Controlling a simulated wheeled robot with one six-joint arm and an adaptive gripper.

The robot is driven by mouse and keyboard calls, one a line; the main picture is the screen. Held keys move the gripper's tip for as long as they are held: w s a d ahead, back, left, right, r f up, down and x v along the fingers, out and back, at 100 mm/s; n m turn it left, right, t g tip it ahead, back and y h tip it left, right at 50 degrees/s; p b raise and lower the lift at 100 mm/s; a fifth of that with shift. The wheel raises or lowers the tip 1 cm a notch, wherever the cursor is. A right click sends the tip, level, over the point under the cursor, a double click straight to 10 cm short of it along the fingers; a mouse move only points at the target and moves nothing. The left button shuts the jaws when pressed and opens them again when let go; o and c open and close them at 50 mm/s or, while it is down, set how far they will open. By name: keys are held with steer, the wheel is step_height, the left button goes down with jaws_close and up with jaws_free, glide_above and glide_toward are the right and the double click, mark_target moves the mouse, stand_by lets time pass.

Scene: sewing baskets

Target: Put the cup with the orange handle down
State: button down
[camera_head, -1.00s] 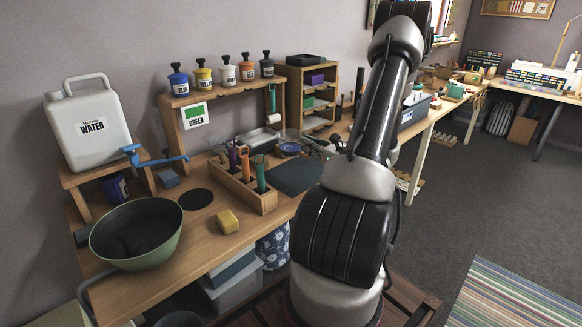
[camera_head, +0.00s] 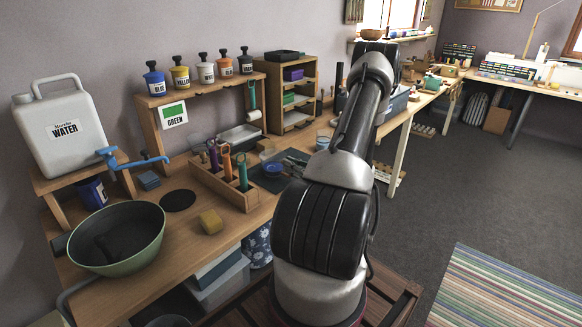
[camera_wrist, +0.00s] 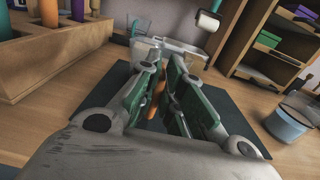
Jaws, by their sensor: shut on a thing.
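In the wrist view, my gripper (camera_wrist: 163,82) is shut on a thin orange handle (camera_wrist: 155,97), which shows between its green-padded fingers. The body of the cup is mostly hidden by the fingers, and I cannot make out its shape. The gripper is over the dark mat (camera_wrist: 110,85) on the wooden bench; I cannot tell whether the cup touches it.
A light-blue pot (camera_wrist: 288,122) stands right of the mat. A wooden tool rack (camera_wrist: 60,55) with coloured handles is at the left. A clear tray (camera_wrist: 185,52) lies behind, near a wooden shelf (camera_wrist: 265,50). The mat has bare room on both sides of my gripper.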

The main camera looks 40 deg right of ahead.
steer(key=shift+f, duration=0.1)
steer(key=c, duration=1.6)
jaws_free()
steer(key=shift+o, duration=0.2)
